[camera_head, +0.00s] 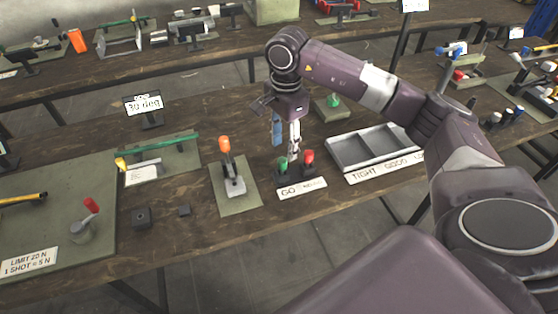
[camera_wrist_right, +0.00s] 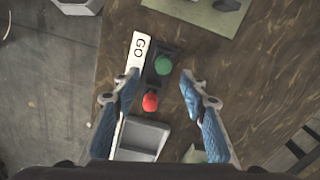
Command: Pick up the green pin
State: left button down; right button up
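The green pin (camera_head: 283,163) stands in a black holder behind the GO sign, with the red pin (camera_head: 309,156) to its right. In the right wrist view the round green top (camera_wrist_right: 163,65) shows slightly beyond the fingertips, between their lines. The red top (camera_wrist_right: 150,101) shows nearer, between the fingers. My right gripper (camera_head: 285,147) points down above the holders. It is open and empty in the wrist view (camera_wrist_right: 159,77). I cannot tell its exact height above the pins. My left gripper is not in view.
The white GO sign (camera_head: 301,188) lies in front of the pins at the table edge. A grey divided tray (camera_head: 345,153) stands to the right. A press with an orange knob (camera_head: 225,145) stands on a mat to the left. A green piece (camera_head: 334,100) sits behind.

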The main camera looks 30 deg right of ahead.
aim_at(282, 159)
jog(key=shift+s+d+f, duration=0.1)
jog(key=shift+d+f, duration=0.05)
jog(key=shift+f, duration=0.25)
jog(key=f+p, duration=0.2)
jog(key=f, duration=0.1)
jog(key=f+p, duration=0.1)
jog(key=f, duration=0.1)
jog(key=shift+w+a+f, duration=0.2)
jog(key=shift+w, duration=0.2)
jog(key=shift+f, duration=0.65)
grip_shut()
